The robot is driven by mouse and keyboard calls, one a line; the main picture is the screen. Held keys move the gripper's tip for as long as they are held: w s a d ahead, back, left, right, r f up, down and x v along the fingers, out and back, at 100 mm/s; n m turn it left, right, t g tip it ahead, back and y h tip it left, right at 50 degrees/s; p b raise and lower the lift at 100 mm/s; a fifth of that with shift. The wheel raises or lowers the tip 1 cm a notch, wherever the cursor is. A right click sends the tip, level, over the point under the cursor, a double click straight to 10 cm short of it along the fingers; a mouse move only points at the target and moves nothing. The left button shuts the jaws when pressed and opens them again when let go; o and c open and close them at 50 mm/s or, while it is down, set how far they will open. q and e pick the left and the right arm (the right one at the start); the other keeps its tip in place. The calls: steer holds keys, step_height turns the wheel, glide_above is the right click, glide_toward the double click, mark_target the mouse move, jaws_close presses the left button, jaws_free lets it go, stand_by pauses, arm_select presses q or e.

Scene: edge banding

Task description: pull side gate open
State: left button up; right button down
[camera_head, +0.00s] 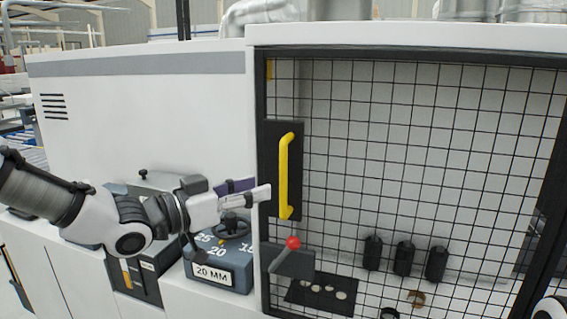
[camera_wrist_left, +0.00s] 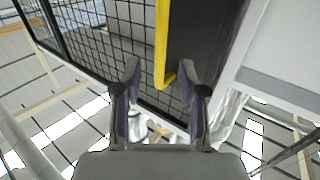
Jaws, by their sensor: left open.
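The side gate (camera_head: 400,150) is a black-framed wire mesh panel on the white machine, and it appears shut. A yellow vertical handle (camera_head: 284,176) is on a black plate at its left side. My left gripper (camera_head: 262,194) is open, just left of the handle's lower half. In the left wrist view, the yellow handle (camera_wrist_left: 162,45) lines up with the gap between the two fingers of the left gripper (camera_wrist_left: 159,78). I cannot tell whether the fingers touch it. My right gripper is not in view.
A red-knobbed lever (camera_head: 293,243) sits just below the handle. A grey block marked 20 MM (camera_head: 218,272) with a black knob is below my left gripper. Several black cylinders (camera_head: 404,257) stand behind the mesh. The white cabinet wall (camera_head: 150,120) rises behind my left arm.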

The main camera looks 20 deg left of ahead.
arm_select(q)
steer(key=p, duration=0.2)
glide_above(283, 211)
steer(key=shift+w+a+f, duration=0.15)
steer(key=shift+a+f, duration=0.05)
steer(key=shift+a, duration=0.05)
steer(key=shift+w+d, duration=0.3)
steer(key=shift+w, duration=0.05)
steer(key=shift+s+a, duration=0.1)
steer(key=shift+a, duration=0.05)
jaws_close()
